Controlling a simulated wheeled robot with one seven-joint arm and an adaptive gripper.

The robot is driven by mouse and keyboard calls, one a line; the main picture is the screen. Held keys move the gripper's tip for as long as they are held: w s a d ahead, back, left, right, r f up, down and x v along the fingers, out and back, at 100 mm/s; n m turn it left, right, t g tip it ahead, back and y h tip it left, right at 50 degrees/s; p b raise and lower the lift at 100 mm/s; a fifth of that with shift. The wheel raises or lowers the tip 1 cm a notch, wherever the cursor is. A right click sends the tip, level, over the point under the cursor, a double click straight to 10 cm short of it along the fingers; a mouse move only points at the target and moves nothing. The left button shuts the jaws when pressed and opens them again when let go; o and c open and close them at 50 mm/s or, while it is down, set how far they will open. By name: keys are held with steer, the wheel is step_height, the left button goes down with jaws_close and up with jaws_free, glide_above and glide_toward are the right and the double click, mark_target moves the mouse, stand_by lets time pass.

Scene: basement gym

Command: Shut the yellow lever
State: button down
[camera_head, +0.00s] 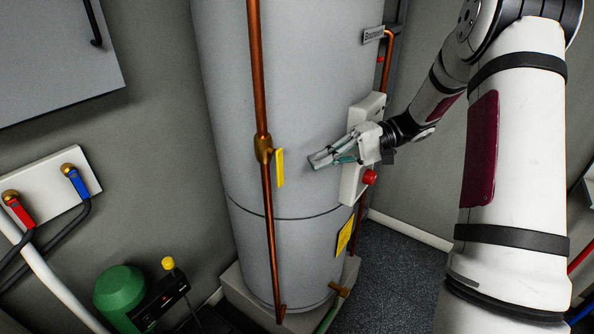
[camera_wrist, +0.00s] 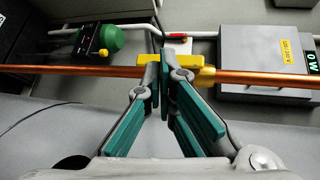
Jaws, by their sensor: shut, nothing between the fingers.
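The yellow lever (camera_head: 280,168) hangs down from a brass valve (camera_head: 263,149) on a vertical copper pipe (camera_head: 268,220), beside and roughly parallel to the pipe. My gripper (camera_head: 313,162) is to the right of the lever in the head view, with a gap between them in the picture. In the wrist view the gripper (camera_wrist: 166,72) has its teal-padded fingertips close together and empty. They overlap part of the yellow lever (camera_wrist: 203,76) and the copper pipe (camera_wrist: 265,78). I cannot tell whether they touch it.
The grey tank (camera_head: 315,100) stands behind the pipe. A white control box with a red button (camera_head: 369,176) is on the tank's right, close to my wrist. Red (camera_head: 20,211) and blue (camera_head: 77,184) valve handles and a green rounded object (camera_head: 120,290) are at left.

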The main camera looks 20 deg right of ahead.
steer(key=w+d+f+t+y, duration=0.2)
steer(key=d+f+t, duration=0.1)
steer(key=d, duration=0.2)
steer(key=shift+w+d+f+m+y+b, duration=0.15)
steer(key=shift+w+f+m+y+b, duration=0.15)
steer(key=shift+f+m+b, duration=0.1)
steer(key=p, duration=0.3)
glide_toward(280, 168)
steer(key=w+a+f, duration=0.3)
steer(key=w+a, duration=0.1)
steer(key=a, duration=0.1)
steer(key=shift+w+a, duration=0.2)
steer(key=shift+w, duration=0.1)
steer(key=shift+a+f, duration=0.1)
steer(key=shift+s+a+f+m+y, duration=0.1)
steer(key=shift+m+y, duration=0.2)
